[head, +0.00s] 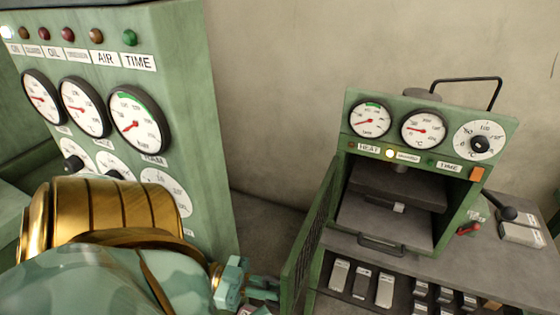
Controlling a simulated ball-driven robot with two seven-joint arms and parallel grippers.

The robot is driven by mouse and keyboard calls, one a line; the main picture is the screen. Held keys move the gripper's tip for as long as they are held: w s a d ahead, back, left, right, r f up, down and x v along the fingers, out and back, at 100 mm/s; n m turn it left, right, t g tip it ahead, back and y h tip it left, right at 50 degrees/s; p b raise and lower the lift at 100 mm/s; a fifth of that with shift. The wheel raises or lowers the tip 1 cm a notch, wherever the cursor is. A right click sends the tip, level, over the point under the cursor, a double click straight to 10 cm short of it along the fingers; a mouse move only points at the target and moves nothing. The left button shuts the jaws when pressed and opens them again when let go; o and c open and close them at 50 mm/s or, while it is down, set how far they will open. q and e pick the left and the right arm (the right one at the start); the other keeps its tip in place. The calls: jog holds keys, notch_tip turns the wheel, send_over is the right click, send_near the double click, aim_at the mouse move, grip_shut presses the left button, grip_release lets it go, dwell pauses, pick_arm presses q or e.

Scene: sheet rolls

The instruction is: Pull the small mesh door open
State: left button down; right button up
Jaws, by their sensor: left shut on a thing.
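The small mesh door (310,241) has a green frame and dark mesh. It belongs to the green press cabinet (453,199) at right and stands swung out from the cabinet's left side, so the opening shows. My left gripper (268,289) reaches in from the lower left and is shut at the door's outer edge, low in the picture. The exact spot it grips is small and partly hidden. My gold and pale green left arm covers the lower left. My right gripper is out of view.
Several metal blocks (361,284) sit below. A tall green gauge panel (185,90) stands at left. A lever box (520,230) sits on the bench at right.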

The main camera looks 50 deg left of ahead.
pick_arm(q)
jog(key=shift+s+a, duration=0.1)
dwell(0.3)
jog(key=c, duration=1.8)
grip_release()
